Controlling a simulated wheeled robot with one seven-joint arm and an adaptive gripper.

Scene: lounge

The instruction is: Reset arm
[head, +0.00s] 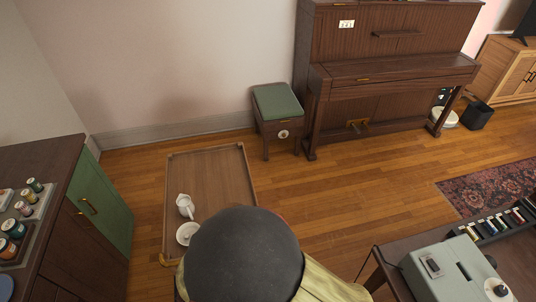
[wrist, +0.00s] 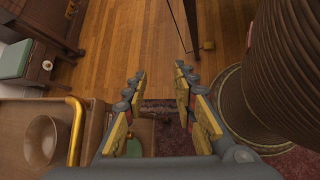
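My arm (head: 245,255) shows in the head view as a large dark rounded link at the bottom middle, in front of the lower part of a wooden tray table. My gripper (wrist: 159,75) shows in the wrist view with its two fingers apart. Nothing is between the fingers, and floor shows through the gap. The gripper itself is hidden in the head view.
The tray table (head: 210,165) holds a white jug (head: 185,206) and white bowl (head: 187,232). A green-topped stool (head: 277,102) stands beside the piano (head: 390,75). A cabinet (head: 100,195) is left; a desk (head: 385,265) with a grey machine is right. Wooden floor between is clear.

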